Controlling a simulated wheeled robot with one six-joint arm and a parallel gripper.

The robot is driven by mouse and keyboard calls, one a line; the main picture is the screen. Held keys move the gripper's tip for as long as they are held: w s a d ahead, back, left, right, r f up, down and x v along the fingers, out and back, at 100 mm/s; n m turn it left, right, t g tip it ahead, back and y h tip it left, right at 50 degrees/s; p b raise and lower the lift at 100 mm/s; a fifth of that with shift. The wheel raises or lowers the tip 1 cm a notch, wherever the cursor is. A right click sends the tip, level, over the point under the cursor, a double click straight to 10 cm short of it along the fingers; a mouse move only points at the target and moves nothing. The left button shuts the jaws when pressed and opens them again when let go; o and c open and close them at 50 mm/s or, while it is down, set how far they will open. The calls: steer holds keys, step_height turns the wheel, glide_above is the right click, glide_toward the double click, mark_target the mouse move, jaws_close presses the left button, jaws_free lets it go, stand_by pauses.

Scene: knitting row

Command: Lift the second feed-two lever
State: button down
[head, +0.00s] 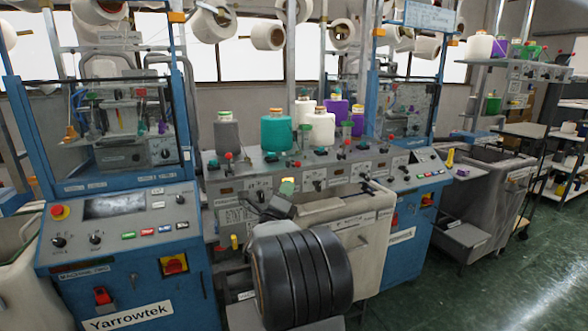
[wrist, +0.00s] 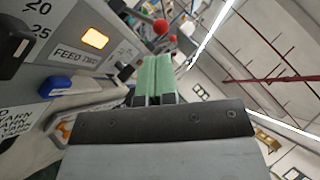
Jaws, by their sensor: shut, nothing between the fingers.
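In the wrist view my gripper (wrist: 155,75) has its two pale green fingers together and empty, in front of a tilted grey panel. A label reading FEED TWO (wrist: 75,58) is on that panel, left of the fingers. A blue lever or knob (wrist: 58,86) sits just below the label, apart from the fingers. A lit amber lamp (wrist: 95,38) is above it. In the head view my gripper (head: 288,184) is at the middle machine's front panel (head: 225,187), partly hiding it. The frames do not show which part is the second feed-two lever.
A black knob (wrist: 14,44) and an orange handle (wrist: 65,130) flank the blue part. Red ball knobs (wrist: 160,27) stand beyond the fingertips.

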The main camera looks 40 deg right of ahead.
steer(key=p+x, duration=0.2)
steer(key=x, duration=0.4)
steer(key=shift+r, duration=0.1)
stand_by(0.4)
